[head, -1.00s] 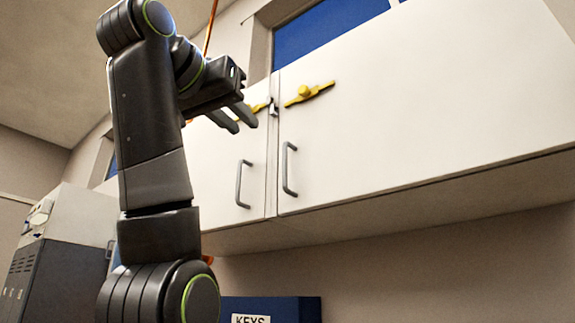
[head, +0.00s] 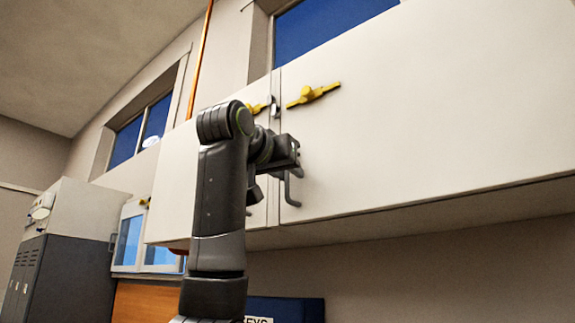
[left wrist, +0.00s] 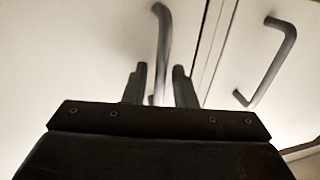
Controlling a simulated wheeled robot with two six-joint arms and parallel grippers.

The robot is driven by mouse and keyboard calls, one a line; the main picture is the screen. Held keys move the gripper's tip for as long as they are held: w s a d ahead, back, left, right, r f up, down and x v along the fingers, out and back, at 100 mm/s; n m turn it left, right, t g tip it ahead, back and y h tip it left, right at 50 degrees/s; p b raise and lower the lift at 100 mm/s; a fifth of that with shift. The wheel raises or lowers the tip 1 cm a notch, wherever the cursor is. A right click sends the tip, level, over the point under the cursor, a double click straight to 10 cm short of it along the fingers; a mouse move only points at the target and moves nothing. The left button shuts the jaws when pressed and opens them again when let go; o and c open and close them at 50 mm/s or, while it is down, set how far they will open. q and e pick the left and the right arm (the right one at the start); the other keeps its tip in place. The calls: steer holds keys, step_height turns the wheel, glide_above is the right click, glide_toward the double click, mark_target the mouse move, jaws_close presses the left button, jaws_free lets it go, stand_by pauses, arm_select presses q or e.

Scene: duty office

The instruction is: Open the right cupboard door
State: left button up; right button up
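The right cupboard door (head: 430,110) is white and shut. A yellow bar fitting (head: 313,95) sits near its left edge. Its grey handle (head: 293,192) is partly hidden by my left gripper (head: 285,158), which is in front of it in the head view. In the left wrist view my left gripper (left wrist: 160,88) has its fingers apart. A grey handle (left wrist: 163,40) runs into the gap between the fingertips, with space showing on both sides. A second handle (left wrist: 272,62) stands across the door seam. My right gripper is not in view.
The left cupboard door (head: 180,190) is white and shut, partly behind my arm. A dark blue box marked KEYS (head: 290,310) is below the cupboard. A grey cabinet (head: 60,260) stands at the far left.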

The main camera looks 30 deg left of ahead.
arm_select(q)
steer(key=shift+w, duration=0.1)
steer(key=shift+c, duration=0.2)
jaws_close()
